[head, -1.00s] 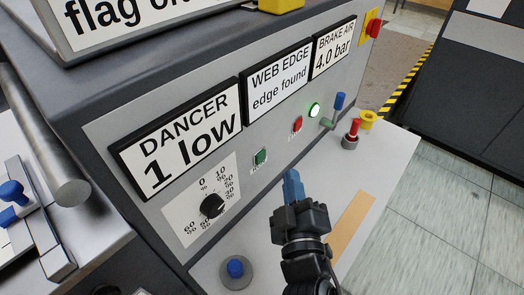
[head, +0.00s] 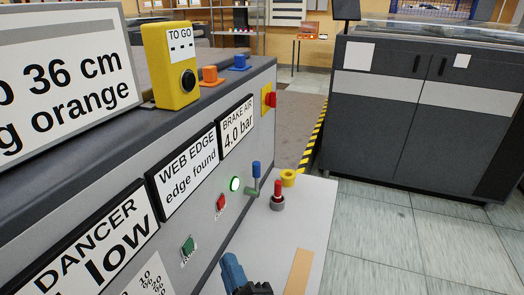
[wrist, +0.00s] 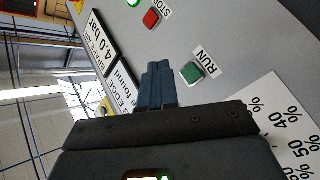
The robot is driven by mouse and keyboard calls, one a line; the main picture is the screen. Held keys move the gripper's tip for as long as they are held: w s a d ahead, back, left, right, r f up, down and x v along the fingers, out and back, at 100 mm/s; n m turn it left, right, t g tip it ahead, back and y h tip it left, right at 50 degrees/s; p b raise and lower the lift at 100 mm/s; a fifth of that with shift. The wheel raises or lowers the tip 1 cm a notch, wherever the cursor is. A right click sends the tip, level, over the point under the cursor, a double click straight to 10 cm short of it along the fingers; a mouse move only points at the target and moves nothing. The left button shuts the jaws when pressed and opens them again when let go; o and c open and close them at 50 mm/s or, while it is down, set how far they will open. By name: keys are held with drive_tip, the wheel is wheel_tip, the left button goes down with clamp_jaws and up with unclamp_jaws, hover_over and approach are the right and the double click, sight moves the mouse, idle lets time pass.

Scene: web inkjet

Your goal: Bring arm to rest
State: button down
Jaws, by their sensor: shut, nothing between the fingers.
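My gripper (head: 233,272) shows at the bottom of the head view, its blue fingers together with nothing between them. It is over the white shelf in front of the control panel, apart from the panel. In the wrist view my gripper (wrist: 157,75) is shut, with the green RUN button (wrist: 192,72) behind it to the right. Most of my arm is out of the head view below.
The panel carries a green button (head: 188,246), a red button (head: 220,202), a lit green lamp (head: 235,184) and a blue-tipped lever (head: 256,170). A red-topped knob (head: 277,190) and yellow ring (head: 288,177) stand on the shelf (head: 312,215). Open floor (head: 400,235) lies right.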

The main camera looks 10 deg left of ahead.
drive_tip(key=s+d+f+m+h, duration=0.35)
drive_tip(key=s+d, duration=0.35)
drive_tip(key=d, duration=0.5)
drive_tip(key=s+d+f+m+h, duration=0.2)
drive_tip(key=s+d+m, duration=0.2)
drive_tip(key=s+d, duration=0.6)
drive_tip(key=s+d+r+m+h, duration=0.2)
drive_tip(key=s+d+r+m, duration=0.2)
drive_tip(key=s+d, duration=0.2)
drive_tip(key=s+d+r+m+h, duration=0.3)
drive_tip(key=s+d+r+m, duration=0.2)
drive_tip(key=s, duration=0.4)
drive_tip(key=shift+d+r, duration=0.2)
drive_tip(key=shift+d, duration=0.55)
drive_tip(key=shift+s+m+h, duration=0.1)
drive_tip(key=shift+m+h, duration=0.15)
